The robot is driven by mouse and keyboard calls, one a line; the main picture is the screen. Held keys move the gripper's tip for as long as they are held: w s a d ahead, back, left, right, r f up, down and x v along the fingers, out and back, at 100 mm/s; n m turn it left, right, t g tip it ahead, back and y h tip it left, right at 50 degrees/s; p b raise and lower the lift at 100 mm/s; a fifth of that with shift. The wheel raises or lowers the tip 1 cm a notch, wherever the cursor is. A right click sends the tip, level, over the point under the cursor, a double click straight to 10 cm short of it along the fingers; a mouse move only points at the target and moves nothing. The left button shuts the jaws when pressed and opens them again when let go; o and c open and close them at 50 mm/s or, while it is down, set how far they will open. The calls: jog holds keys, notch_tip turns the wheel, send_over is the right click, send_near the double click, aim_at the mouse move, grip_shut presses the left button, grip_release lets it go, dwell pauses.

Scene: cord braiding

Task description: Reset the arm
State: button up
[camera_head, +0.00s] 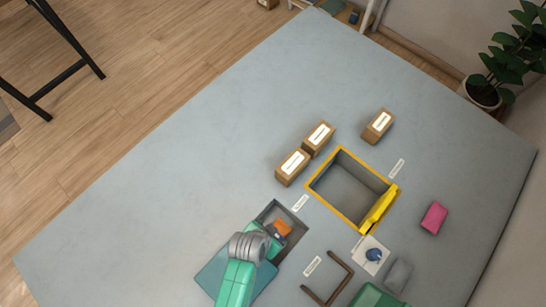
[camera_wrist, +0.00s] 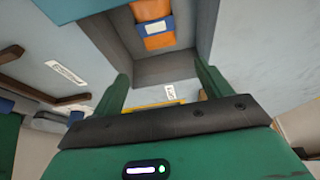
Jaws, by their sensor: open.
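My gripper (camera_wrist: 164,84) shows in the wrist view with its two green fingers spread apart and nothing between them. Beyond the fingers is a grey open tray (camera_wrist: 168,70) holding an orange item (camera_wrist: 158,40) with a blue band and a white label. In the head view my green arm reaches in from the bottom edge. Its end is over the grey tray (camera_head: 296,244), and the orange item (camera_head: 283,228) shows beside it. The fingertips cannot be made out there, and the arm hides part of the tray.
A yellow-rimmed bin (camera_head: 319,178) stands right of the tray, with three labelled brown boxes (camera_head: 292,168) near it. A brown U-shaped rack (camera_head: 345,281), a blue object (camera_head: 374,255) on a white square and a pink block (camera_head: 434,217) lie nearby. The table's left and upper parts are clear.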

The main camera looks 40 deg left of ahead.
jog(key=p+v, duration=0.1)
jog(key=v, duration=0.3)
jog(key=shift+s+r, duration=0.15)
jog(key=shift+r, duration=0.05)
